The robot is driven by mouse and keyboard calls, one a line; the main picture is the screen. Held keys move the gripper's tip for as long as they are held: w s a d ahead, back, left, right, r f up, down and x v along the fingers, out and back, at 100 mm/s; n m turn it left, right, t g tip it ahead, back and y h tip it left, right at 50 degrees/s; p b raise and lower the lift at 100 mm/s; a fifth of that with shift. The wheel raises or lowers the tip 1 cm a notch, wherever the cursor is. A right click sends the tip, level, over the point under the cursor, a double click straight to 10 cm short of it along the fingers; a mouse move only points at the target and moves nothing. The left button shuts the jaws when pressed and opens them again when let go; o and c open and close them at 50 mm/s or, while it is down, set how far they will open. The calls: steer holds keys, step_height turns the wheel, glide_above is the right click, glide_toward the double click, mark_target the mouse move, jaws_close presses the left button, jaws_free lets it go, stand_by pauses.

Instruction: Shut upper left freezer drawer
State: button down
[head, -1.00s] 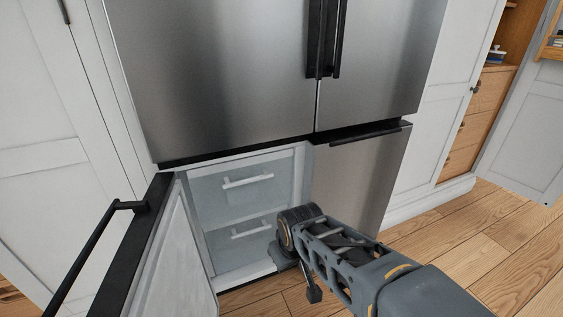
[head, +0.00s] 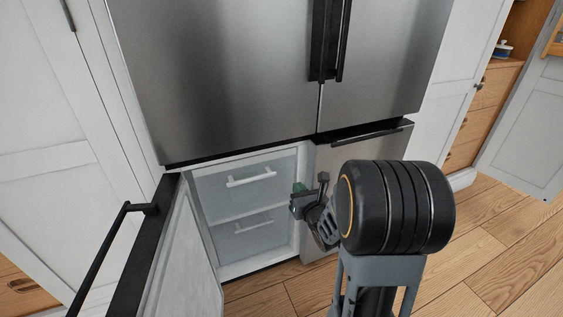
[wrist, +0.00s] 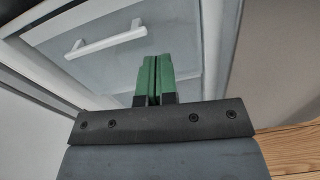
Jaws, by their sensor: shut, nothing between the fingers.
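The lower left freezer door (head: 182,262) of the steel fridge stands open to the left. Inside are two translucent drawers with white handles, one above the other. The upper left freezer drawer (head: 222,196) looks pushed in, near flush with the compartment; any small gap cannot be told. Its handle (head: 251,177) shows whole. My gripper (head: 298,199) is at the right edge of the opening, to the right of the upper drawer's handle. In the wrist view its green fingers (wrist: 154,78) are shut and empty, pointing toward a drawer front with a white handle (wrist: 106,39) to their left.
The lower drawer (head: 246,236) sits below, also in the compartment. The right freezer door (head: 357,150) is closed behind my arm. The open door's black handle (head: 100,245) juts out at left. Wooden floor (head: 480,270) is clear at right.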

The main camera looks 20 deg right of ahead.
mark_target(279, 160)
steer(key=shift+n+t, duration=0.3)
steer(key=shift+n, duration=0.4)
steer(key=w+b, duration=0.1)
steer(key=w, duration=0.6)
steer(key=w+b, duration=0.1)
steer(key=w, duration=0.6)
steer(key=shift+r, duration=0.2)
steer(key=shift+d, duration=0.1)
